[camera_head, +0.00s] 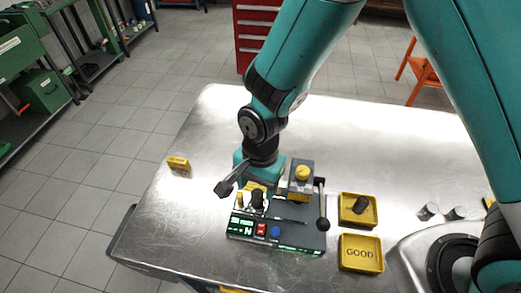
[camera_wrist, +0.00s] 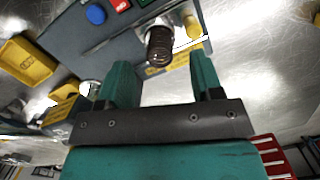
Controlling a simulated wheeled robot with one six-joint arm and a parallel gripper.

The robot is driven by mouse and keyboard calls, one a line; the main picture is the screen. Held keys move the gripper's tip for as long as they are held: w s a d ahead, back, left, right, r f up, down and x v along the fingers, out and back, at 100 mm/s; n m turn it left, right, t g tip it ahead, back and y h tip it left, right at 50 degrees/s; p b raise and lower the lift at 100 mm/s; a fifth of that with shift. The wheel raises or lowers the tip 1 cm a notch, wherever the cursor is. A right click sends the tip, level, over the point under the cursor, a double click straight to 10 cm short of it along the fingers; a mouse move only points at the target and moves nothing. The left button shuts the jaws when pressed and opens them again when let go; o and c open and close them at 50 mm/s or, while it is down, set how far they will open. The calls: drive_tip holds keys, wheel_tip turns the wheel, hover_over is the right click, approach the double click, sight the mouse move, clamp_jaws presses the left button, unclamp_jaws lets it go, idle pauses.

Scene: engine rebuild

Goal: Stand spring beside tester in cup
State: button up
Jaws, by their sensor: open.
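A dark coil spring (camera_wrist: 159,45) stands at the tester, against a silvery round part that looks like its cup; the contact is not fully clear. It also shows in the head view (camera_head: 257,200). The tester (camera_head: 290,238) is a dark base with a green display, a red and a blue button and a black-knobbed lever. My gripper (camera_wrist: 162,72) is open, its two teal fingers apart, with the spring ahead of the gap and nothing between the fingertips. In the head view my gripper is behind the spring and its fingers are mostly hidden. Another dark spring (camera_head: 361,204) is in a yellow tray (camera_head: 345,217).
A yellow tray marked GOOD (camera_head: 361,253) lies right of the tester. A short yellow cylinder (camera_wrist: 193,27) stands beside the spring. The tester's grey column with a yellow cap (camera_head: 302,172) is close to my gripper.

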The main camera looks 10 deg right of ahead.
wheel_tip(320, 180, up, 13)
drive_tip(key=w+d+b, duration=0.1)
idle(0.4)
drive_tip(key=s+d+r+n+y+b, duration=0.1)
drive_tip(key=s+d+r+n, duration=0.3)
drive_tip(key=s+n, duration=0.2)
drive_tip(key=s+d+r+n+t+y+b, duration=0.1)
drive_tip(key=s+d+r+n+y, duration=0.1)
drive_tip(key=s+d+n, duration=0.3)
drive_tip(key=r+n, duration=0.1)
drive_tip(key=n, duration=0.2)
drive_tip(key=shift+s+r+n, duration=0.3)
drive_tip(key=shift+s+r, duration=0.05)
